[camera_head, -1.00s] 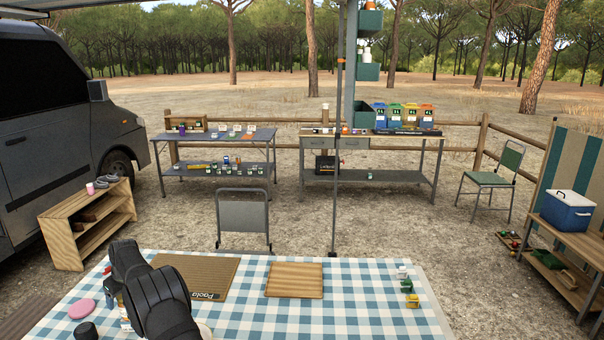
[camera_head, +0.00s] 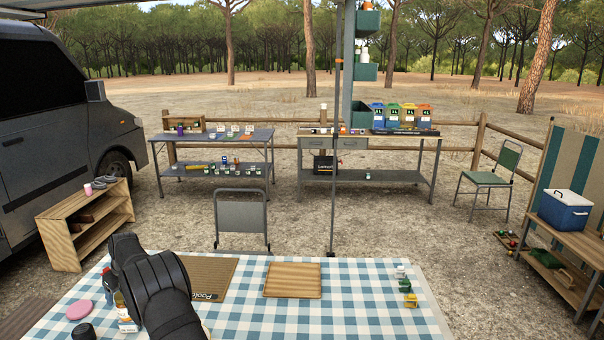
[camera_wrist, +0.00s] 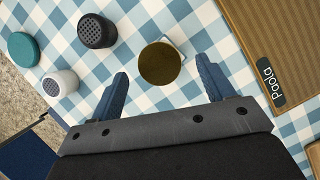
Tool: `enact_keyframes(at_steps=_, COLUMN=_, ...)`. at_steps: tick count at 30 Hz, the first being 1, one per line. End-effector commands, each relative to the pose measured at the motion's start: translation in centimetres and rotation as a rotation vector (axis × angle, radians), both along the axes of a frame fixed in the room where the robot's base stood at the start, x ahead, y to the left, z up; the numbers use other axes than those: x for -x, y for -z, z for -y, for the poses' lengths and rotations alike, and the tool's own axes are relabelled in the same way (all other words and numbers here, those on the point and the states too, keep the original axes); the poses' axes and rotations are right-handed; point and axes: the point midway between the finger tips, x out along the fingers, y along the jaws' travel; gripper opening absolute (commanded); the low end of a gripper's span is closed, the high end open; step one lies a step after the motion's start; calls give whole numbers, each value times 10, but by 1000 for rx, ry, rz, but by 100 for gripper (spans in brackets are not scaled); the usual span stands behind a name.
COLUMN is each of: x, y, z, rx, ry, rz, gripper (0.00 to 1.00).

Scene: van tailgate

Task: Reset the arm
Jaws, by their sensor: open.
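My gripper (camera_wrist: 162,67) is open in the wrist view, its two blue fingers apart and pointing down at the checked tablecloth. A round brass-coloured top (camera_wrist: 160,64) shows between the fingertips, with no finger visibly touching it. A pale square edge shows beside it.
A black shaker (camera_wrist: 97,31), a white shaker (camera_wrist: 60,82) and a teal lid (camera_wrist: 24,49) stand near my gripper. A mat marked Paola (camera_head: 212,275) and a wooden board (camera_head: 293,280) lie right of the arm. Small coloured items (camera_head: 409,300) stand at the right edge.

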Motion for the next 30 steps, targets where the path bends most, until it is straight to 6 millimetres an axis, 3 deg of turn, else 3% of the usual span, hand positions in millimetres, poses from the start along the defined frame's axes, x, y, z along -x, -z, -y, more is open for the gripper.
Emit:
enact_keyframes(at_steps=11, x=10, y=-64, z=24, rx=-1, ry=-1, rz=2, gripper=74)
enact_keyframes(at_steps=12, x=9, y=-49, z=20, rx=3, ry=-1, rz=-3, gripper=74)
enact_keyframes(at_steps=15, x=6, y=-31, z=13, rx=2, ry=0, rz=-2, gripper=74)
enact_keyframes(at_steps=30, x=-6, y=44, z=-17, rx=0, ry=-1, rz=-1, gripper=74)
